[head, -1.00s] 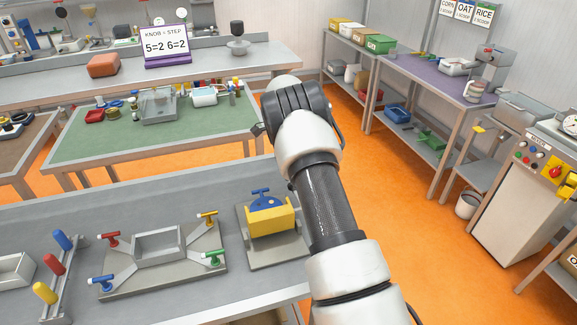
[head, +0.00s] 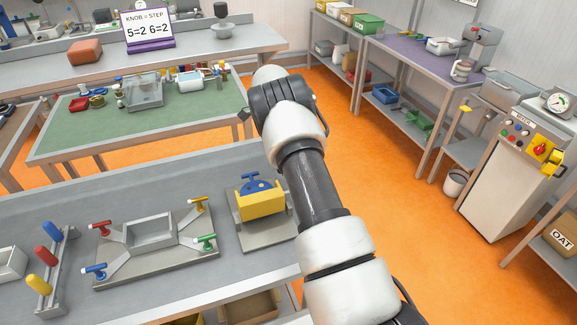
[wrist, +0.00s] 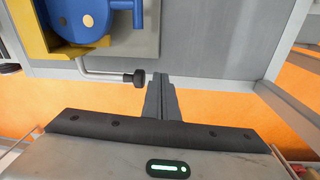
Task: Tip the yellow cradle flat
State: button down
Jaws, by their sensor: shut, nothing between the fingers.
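The yellow cradle (head: 263,204) sits on a grey base plate (head: 262,236) near the right end of the near grey bench, with a blue round part and T-handle (head: 256,182) rising from it. In the wrist view the yellow cradle (wrist: 24,40) is at the upper left, partly cut off, with the blue part (wrist: 88,18) in it. A bent metal rod with a black knob (wrist: 134,78) comes out beside it. My gripper (wrist: 161,78) is shut and empty, its tips just right of the knob; I cannot tell if they touch. In the head view the fingers are hidden.
Left of the cradle is a grey fixture (head: 154,240) with several coloured T-handles, then a rack of coloured pegs (head: 46,258). A green-topped table (head: 100,130) stands behind. Orange floor (head: 400,220) is open at the right.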

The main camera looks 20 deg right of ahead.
jog(key=s+r+t+b, duration=0.3)
jog(key=s+r, duration=0.6)
jog(key=r, duration=0.2)
jog(key=s+r+t+b, duration=0.1)
jog(key=s+b, duration=0.4)
jog(key=s, duration=1.3)
jog(key=shift+s+a+r+t, duration=0.15)
jog(key=shift+s+a+t, duration=0.05)
jog(key=shift+a+t, duration=0.1)
